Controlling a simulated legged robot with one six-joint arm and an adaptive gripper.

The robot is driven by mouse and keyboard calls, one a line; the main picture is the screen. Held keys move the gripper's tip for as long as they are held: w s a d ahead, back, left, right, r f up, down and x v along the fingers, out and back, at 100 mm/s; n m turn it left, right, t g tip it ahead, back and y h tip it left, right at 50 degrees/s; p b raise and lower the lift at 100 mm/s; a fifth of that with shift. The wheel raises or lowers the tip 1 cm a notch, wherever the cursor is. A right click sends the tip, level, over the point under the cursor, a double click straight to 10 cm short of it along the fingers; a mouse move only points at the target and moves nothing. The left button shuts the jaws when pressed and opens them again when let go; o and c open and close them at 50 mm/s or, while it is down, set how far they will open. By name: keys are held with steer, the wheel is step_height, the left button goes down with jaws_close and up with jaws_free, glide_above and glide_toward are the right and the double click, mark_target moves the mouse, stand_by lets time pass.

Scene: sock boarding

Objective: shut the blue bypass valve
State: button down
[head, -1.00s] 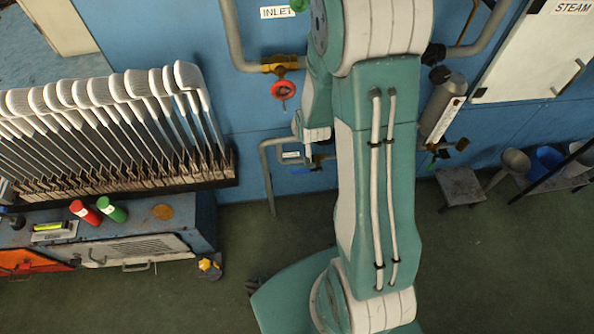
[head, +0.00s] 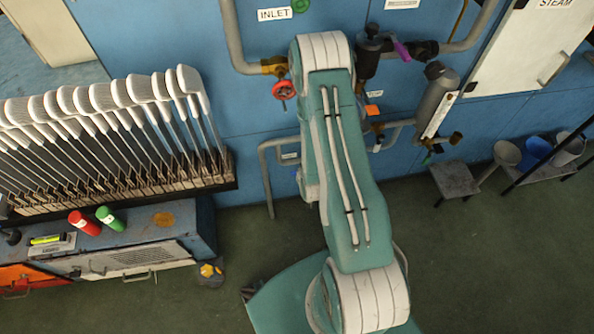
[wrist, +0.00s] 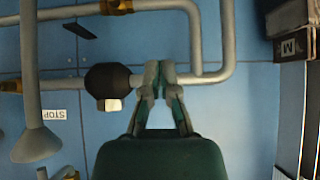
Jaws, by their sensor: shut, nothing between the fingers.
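The blue bypass valve is not clearly seen now. In the head view my arm covers the pipework beside the small white label (head: 290,155), where a blue lever showed earlier. In the wrist view a dark flat lever (wrist: 80,30) sits near a brass fitting (wrist: 115,6) on a grey pipe. I cannot tell whether it is the bypass lever. My gripper (wrist: 160,73) is shut and empty, its fingertips in front of the lower grey pipe, right of a round black fitting (wrist: 107,80). I cannot tell whether it touches the pipe. The head view hides the gripper behind my arm.
A red handwheel (head: 284,90) is on the inlet pipe beside my arm. A dark fitting with a purple handle (head: 402,52) and a grey cylinder (head: 436,100) are to the right.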

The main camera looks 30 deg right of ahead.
steer(key=shift+d, duration=0.15)
steer(key=s+f+x, duration=0.2)
steer(key=x, duration=1.1)
steer(key=shift+a, duration=0.3)
